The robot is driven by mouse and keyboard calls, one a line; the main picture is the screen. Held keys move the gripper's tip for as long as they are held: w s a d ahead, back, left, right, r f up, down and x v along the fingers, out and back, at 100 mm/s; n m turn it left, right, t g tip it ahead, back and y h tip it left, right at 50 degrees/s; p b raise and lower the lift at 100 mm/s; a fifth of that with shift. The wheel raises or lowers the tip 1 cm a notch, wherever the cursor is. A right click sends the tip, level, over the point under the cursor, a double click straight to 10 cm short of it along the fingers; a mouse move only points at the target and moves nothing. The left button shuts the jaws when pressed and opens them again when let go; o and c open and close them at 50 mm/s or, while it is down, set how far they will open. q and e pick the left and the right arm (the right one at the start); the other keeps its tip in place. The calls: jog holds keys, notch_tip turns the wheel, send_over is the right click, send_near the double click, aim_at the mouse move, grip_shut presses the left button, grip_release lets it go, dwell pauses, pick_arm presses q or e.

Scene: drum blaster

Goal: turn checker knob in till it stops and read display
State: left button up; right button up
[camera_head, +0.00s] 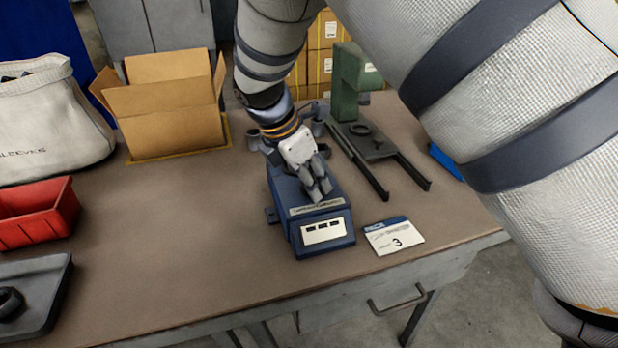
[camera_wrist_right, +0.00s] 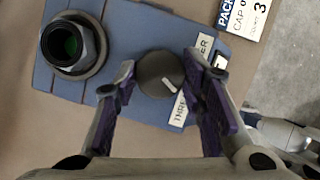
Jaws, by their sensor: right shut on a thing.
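The blue thread checker (camera_head: 320,247) stands on the bench with a white display panel (camera_head: 340,231) on its front. The panel shows several small dark windows, too small to read. My right gripper (camera_head: 319,190) reaches down over the checker's top. In the right wrist view, the dark round checker knob (camera_wrist_right: 157,70) with a white pointer mark sits between the fingers of my right gripper (camera_wrist_right: 160,72), which is shut on it. A dark hex-collared socket with a green inside (camera_wrist_right: 68,45) is on the checker beside the knob. My left gripper is not in view.
A card marked 3 (camera_head: 394,236) lies right of the checker. A green press (camera_head: 346,85) with dark rails stands behind right. An open cardboard box (camera_head: 172,115), red bin (camera_head: 36,222), grey sack (camera_head: 50,120) and dark fixture (camera_head: 40,290) are at left.

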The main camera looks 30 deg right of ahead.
jog(key=m+g, duration=0.1)
jog(key=m, duration=0.1)
jog(key=m+g+b, duration=0.1)
jog(key=m, duration=0.1)
jog(key=shift+w+f+m, duration=0.15)
jog(key=shift+f+m, duration=0.05)
jog(key=shift+m, duration=0.1)
jog(key=m+g+y, duration=0.1)
jog(key=m, duration=0.2)
jog(key=shift+m+b, duration=0.35)
jog(key=shift+m, duration=0.05)
jog(key=m+g+y, duration=0.1)
jog(key=m, duration=0.3)
jog(key=shift+w+d+b, duration=0.1)
jog(key=shift+d+b, duration=0.05)
jog(key=shift+b, duration=0.25)
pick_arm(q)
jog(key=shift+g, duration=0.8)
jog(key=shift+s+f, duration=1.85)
pick_arm(e)
jog(key=shift+r+m+g+y, duration=0.1)
jog(key=shift+m+g+y, duration=0.4)
jog(key=shift+m, duration=0.8)
jog(key=o, duration=1.1)
jog(key=shift+o, duration=0.2)
jog(key=d+v, duration=0.1)
jog(key=v, duration=0.6)
jog(key=shift+a+r, duration=0.3)
jog(key=shift+a, duration=0.2)
